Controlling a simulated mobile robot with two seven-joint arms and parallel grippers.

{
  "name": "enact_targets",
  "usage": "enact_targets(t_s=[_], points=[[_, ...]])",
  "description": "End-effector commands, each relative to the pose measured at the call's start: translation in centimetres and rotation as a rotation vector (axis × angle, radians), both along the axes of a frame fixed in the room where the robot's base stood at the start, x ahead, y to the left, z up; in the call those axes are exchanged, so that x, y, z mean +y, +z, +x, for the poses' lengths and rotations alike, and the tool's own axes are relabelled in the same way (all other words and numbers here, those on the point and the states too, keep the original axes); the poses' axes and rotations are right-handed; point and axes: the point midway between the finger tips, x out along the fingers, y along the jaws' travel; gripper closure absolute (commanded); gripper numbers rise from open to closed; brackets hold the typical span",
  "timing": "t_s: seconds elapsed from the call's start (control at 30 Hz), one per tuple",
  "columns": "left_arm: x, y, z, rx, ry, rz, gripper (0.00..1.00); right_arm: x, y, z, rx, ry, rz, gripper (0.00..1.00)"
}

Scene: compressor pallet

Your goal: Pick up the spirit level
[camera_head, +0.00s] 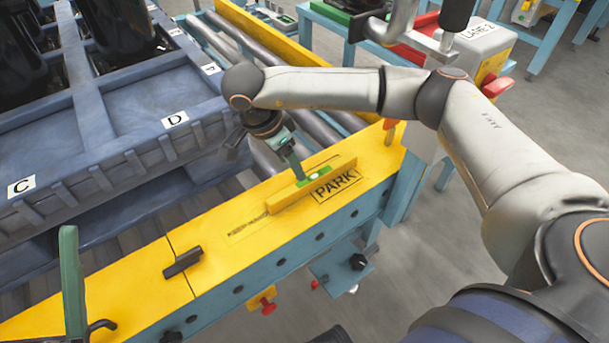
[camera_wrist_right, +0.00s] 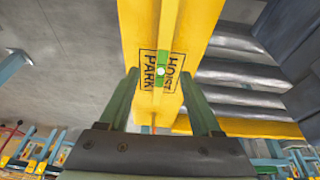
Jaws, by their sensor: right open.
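The spirit level (camera_head: 282,199) is a slim yellow bar with a green vial. It lies along the top of the yellow beam, beside the PARK label. In the right wrist view the level (camera_wrist_right: 168,28) runs lengthwise between my fingers, with its green vial near the fingertips. My right gripper (camera_head: 299,177) reaches down over the level's middle in the head view. In the wrist view the right gripper (camera_wrist_right: 160,75) is open, with one finger on each side of the bar and gaps showing. I cannot tell how far below the tips the bar lies.
The yellow beam (camera_head: 222,262) carries a small black block (camera_head: 183,262). A blue-grey crate (camera_head: 130,95) with C and D tags stands behind it at left. A green upright piece (camera_head: 72,270) stands at lower left. Metal rollers (camera_head: 270,157) lie behind the beam.

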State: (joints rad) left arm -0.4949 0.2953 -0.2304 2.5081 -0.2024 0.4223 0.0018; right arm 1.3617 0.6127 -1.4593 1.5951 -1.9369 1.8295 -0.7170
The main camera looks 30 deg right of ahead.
Motion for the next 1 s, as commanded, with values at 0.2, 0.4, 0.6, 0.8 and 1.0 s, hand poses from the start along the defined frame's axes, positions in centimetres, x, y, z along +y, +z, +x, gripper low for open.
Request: enact_targets(t_s=[0.2, 0.4, 0.6, 0.8, 1.0], points=[[-0.1, -0.7, -0.1, -0.001, -0.007, -0.003, 0.01, -2.6, -0.5, 1.0, -0.027, -0.014, -0.072, 0.35], [-0.2, -2.0, 0.0, 0.010, -0.019, -0.011, 0.01, -3.9, -4.0, 1.0, -0.026, -0.013, -0.068, 0.35], [-0.2, -2.5, 0.0, 0.018, -0.027, -0.018, 0.01, -4.6, -5.6, 1.1, -0.028, -0.011, -0.065, 0.35], [-0.2, -3.3, 0.0, 0.023, -0.032, -0.022, 0.01, -5.3, -7.0, 0.8, -0.026, -0.013, -0.066, 0.35], [-0.4, -4.9, 0.1, 0.027, -0.031, -0.011, 0.01, -6.6, -9.8, 0.6, -0.025, -0.012, -0.065, 0.35]])
